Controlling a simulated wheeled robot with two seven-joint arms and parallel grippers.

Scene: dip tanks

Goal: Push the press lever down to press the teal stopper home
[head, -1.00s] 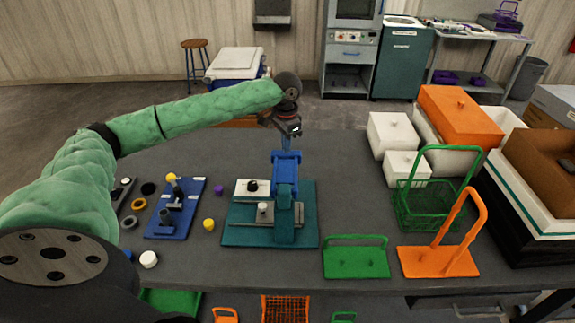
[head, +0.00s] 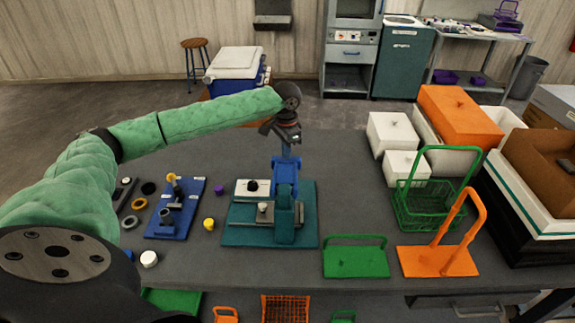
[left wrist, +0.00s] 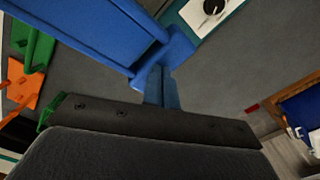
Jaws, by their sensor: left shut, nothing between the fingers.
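The press stands on a teal base plate (head: 237,236) in the middle of the table, with its blue lever (head: 285,168) at the top. My left gripper (head: 287,152) is shut and empty, pointing down at the far end of the lever. In the left wrist view, its closed fingers (left wrist: 160,72) meet the end of the blue lever (left wrist: 90,30); the exact contact is hard to tell. A grey metal block (head: 265,212) sits at the front of the press. I cannot make out the teal stopper. My right gripper is not in view.
A white plate with a black knob (head: 251,186) lies on the press base. A blue fixture (head: 165,229) and a yellow piece (head: 209,224) are to its left. Green (head: 356,262) and orange (head: 450,262) handled carriers and a green basket (head: 425,212) stand right.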

